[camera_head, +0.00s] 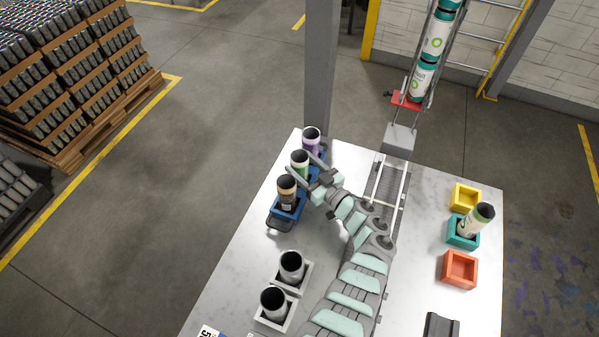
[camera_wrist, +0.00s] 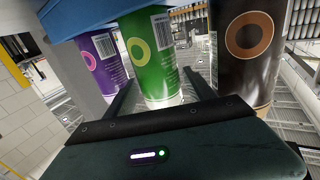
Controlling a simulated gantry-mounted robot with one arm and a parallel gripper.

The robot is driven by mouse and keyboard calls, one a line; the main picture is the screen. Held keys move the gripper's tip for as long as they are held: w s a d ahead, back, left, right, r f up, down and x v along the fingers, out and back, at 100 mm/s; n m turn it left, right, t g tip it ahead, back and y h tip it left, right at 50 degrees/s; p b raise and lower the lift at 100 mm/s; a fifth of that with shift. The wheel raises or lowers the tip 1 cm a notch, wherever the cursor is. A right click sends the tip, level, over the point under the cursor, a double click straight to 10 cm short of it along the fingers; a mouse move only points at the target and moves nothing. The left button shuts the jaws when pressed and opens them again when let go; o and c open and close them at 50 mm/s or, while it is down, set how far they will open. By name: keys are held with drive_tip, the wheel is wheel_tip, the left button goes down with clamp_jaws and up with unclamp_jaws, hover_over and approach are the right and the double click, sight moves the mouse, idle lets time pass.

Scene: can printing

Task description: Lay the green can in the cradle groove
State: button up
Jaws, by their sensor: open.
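The green can (camera_head: 299,163) stands upright in the middle of the blue rack, between a purple can (camera_head: 311,138) and a brown can (camera_head: 287,188). The wrist view shows the green can (camera_wrist: 150,62) between the two fingers of my gripper (camera_wrist: 160,90), with the purple can (camera_wrist: 101,58) and brown can (camera_wrist: 249,52) outside them. My gripper (camera_head: 303,167) is open; finger contact with the green can cannot be told. A dark grey block (camera_head: 440,325), perhaps the cradle, is cut off at the bottom edge; its groove is barely visible.
The blue rack (camera_head: 282,224) stands at the table's left side. Two dark-topped cans (camera_head: 291,266) stand in white holders nearby. A can chute (camera_head: 408,100) rises behind.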

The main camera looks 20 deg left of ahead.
drive_tip(key=shift+x, duration=0.85)
drive_tip(key=shift+d, duration=0.15)
drive_tip(key=shift+c, duration=0.2)
drive_tip(key=c, duration=1)
